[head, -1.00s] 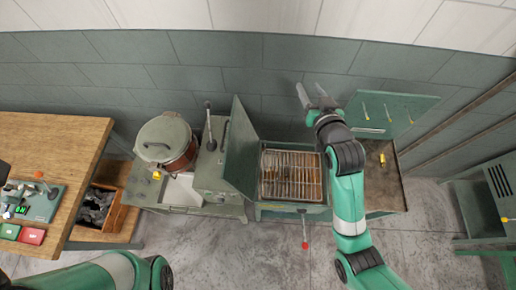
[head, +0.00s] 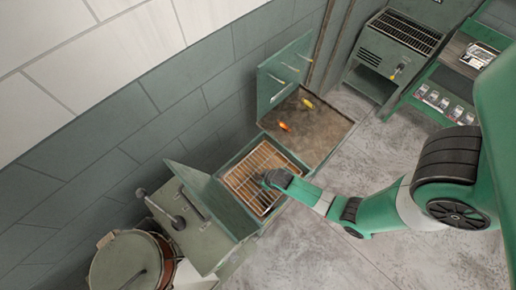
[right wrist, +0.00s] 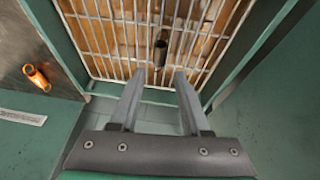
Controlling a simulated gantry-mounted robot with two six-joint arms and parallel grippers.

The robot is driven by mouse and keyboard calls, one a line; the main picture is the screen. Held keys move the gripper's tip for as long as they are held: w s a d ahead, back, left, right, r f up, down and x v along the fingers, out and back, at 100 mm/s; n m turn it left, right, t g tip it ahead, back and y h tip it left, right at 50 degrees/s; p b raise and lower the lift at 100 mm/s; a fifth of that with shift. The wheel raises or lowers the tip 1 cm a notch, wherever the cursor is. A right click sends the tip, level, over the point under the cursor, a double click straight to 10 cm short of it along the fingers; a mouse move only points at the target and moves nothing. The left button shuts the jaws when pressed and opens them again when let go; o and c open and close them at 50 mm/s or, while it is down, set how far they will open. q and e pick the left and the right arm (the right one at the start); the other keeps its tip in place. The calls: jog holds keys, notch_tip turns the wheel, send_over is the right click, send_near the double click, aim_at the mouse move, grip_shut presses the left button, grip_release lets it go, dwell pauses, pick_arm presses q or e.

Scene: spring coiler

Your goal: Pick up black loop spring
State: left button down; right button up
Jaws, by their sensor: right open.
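A small dark, nearly black coil, which looks like the black loop spring (right wrist: 161,53), lies on the wire rack (right wrist: 95,40) in the right wrist view. My right gripper (right wrist: 155,76) is open and empty, with its two fingers pointing toward the rack. The spring shows just beyond the fingertips, roughly between them; I cannot tell the remaining height. In the head view, my right gripper (head: 268,181) is over the rack (head: 245,168) in the green open-lidded box, and the spring cannot be made out there. My left gripper is out of view.
Green box walls (right wrist: 45,25) rise around the rack. Beside it, a brown tray surface (head: 315,128) holds an orange coil (head: 284,127) and a yellow piece (head: 308,103). A raised green lid (head: 200,190) and a lidded pot (head: 132,262) stand at the lower left.

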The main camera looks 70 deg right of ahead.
aim_at(258, 178)
jog(key=b+x, duration=0.2)
jog(key=x, duration=0.1)
jog(key=shift+f, duration=0.3)
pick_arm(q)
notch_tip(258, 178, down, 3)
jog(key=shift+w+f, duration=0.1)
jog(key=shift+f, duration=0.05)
pick_arm(e)
jog(key=shift+w, duration=0.15)
jog(key=b+x, duration=0.4)
jog(key=x, duration=0.1)
jog(key=shift+d, duration=0.1)
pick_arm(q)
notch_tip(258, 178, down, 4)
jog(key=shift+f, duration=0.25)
pick_arm(e)
jog(key=shift+r, duration=0.1)
grip_shut()
